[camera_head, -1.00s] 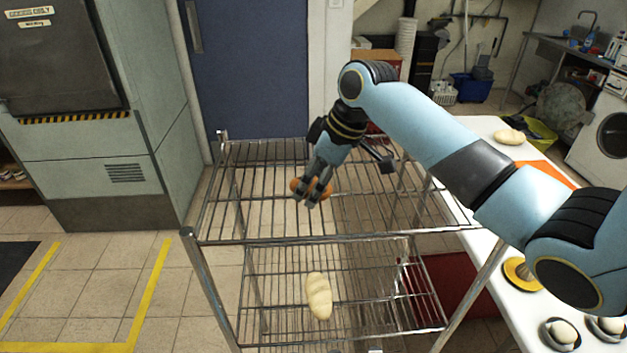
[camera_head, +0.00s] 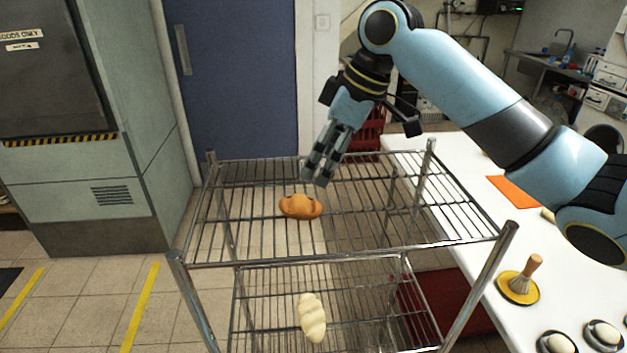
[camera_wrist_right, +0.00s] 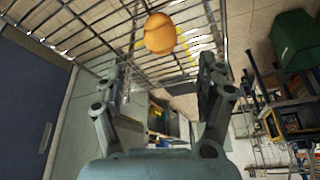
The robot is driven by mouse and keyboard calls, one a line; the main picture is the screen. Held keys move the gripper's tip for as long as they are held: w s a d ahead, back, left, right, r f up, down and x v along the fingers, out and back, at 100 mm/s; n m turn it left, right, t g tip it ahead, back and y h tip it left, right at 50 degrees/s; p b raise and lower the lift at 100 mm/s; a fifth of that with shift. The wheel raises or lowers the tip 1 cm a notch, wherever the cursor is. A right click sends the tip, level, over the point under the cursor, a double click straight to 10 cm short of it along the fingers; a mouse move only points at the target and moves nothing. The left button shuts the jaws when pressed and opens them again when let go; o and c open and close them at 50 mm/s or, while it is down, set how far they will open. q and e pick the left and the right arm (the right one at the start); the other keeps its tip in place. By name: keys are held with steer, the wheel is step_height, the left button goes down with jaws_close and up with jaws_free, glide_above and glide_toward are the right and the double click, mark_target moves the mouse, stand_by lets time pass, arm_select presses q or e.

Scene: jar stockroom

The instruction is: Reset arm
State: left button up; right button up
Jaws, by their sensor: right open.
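My right gripper (camera_head: 316,182) is above the top shelf of the wire rack (camera_head: 375,205) in the head view, with its fingers pointing down. The brown bread roll (camera_head: 300,207) lies on the top shelf, just in front of and below the fingers. In the right wrist view the two fingers (camera_wrist_right: 165,85) are spread wide, and the roll (camera_wrist_right: 160,34) lies on the wires beyond them. My left gripper is not in view.
A pale loaf (camera_head: 312,317) lies on the lower shelf. The white table (camera_head: 455,185) at the right holds an orange mat (camera_head: 515,192), a brush on a yellow dish (camera_head: 518,288) and dark bowls with dough balls. A grey cabinet (camera_head: 90,190) stands left; a blue door (camera_head: 235,80) is behind.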

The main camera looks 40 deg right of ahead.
steer(key=shift+s+d+r, duration=0.1)
steer(key=shift+s+r, duration=0.15)
steer(key=shift+r, duration=0.35)
